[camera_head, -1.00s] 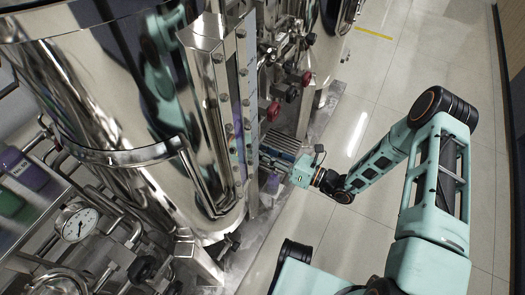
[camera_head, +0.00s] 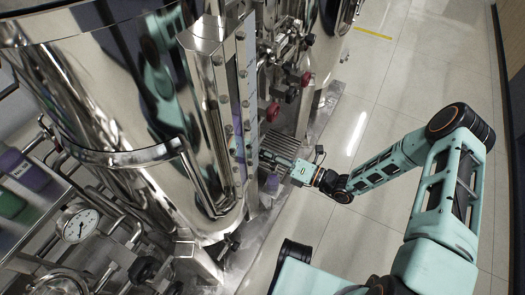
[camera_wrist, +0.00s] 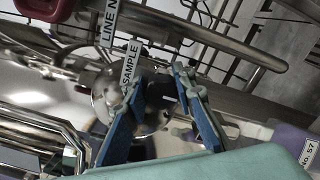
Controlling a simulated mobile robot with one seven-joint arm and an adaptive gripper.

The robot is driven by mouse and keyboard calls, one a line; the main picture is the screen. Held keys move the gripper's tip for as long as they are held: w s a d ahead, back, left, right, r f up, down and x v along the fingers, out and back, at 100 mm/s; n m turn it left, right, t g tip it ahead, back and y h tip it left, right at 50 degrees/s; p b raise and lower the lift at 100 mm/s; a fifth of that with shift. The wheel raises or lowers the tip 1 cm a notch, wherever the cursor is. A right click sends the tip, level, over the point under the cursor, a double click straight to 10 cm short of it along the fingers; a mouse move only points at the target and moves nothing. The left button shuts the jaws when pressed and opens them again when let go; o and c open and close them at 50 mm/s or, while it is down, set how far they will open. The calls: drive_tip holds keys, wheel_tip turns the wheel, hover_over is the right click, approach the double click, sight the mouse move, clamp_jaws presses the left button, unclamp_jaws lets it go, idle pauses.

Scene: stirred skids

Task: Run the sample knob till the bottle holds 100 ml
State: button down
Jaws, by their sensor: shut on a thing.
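The sample knob (camera_wrist: 152,112) is a dark round part beside the white SAMPLE tag (camera_wrist: 130,66) in the wrist view. My gripper (camera_wrist: 157,84) has its two blue-padded fingers on either side of it, shut on it. In the head view my gripper (camera_head: 270,157) reaches left to the skid's lower front, where its fingers hide the knob. A purple bottle (camera_wrist: 290,140) with a white "No. 57" label is partly in view at the right of the wrist view. A small purple patch (camera_head: 271,183) shows below my gripper in the head view. The bottle's liquid level cannot be read.
A large shiny steel tank (camera_head: 110,110) with a tall sight column stands at the left. Red knobs (camera_head: 291,95) and pipes sit behind my gripper. A pressure gauge (camera_head: 78,224) and a shelf with purple (camera_head: 30,175) and green bottles are at the lower left. The tiled floor (camera_head: 400,60) is clear.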

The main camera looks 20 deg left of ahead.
drive_tip(key=c, duration=1.9)
unclamp_jaws()
drive_tip(key=shift+n, duration=0.3)
